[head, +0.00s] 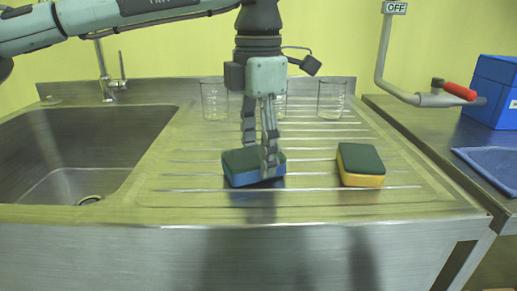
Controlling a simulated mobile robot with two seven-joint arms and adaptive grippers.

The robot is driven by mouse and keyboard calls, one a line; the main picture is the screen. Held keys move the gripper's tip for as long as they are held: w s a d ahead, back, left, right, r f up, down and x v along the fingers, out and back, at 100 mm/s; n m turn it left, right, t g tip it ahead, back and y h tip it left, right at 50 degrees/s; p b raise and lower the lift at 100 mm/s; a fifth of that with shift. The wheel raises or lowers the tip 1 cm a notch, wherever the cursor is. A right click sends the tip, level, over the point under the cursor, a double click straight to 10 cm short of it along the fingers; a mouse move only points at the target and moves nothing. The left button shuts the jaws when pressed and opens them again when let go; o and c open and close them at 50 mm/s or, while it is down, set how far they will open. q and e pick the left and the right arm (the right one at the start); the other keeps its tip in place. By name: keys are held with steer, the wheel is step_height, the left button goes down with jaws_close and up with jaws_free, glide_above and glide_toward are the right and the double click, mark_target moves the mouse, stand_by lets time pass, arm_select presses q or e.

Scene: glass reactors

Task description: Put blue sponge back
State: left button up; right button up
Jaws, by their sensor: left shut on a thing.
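The blue sponge (241,180), with a dark green top, is on or just above the ribbed steel drainboard (190,197), right of the sink; I cannot tell if it touches. My left gripper (262,172) points straight down from above, its fingers shut on the blue sponge and hiding part of its right side. A yellow sponge (362,181) with a dark green top lies on the drainboard to the right, apart from the blue one. My right gripper is not in view.
Glass beakers stand along the back of the drainboard, one left (215,101) and one right (332,99) of my gripper. The sink basin (70,150) with a tap (107,75) is at left. A red-handled valve pipe (440,97), blue box (492,92) and blue tray (490,166) are at right.

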mark_target(258, 154)
arm_select(q)
steer(key=shift+f, duration=0.15)
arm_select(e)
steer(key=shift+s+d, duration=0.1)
arm_select(q)
steer(key=o, duration=1.2)
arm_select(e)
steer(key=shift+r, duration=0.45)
arm_select(q)
steer(key=shift+r, duration=0.4)
step_height(258, 154, up, 12)
steer(key=shift+f, duration=0.2)
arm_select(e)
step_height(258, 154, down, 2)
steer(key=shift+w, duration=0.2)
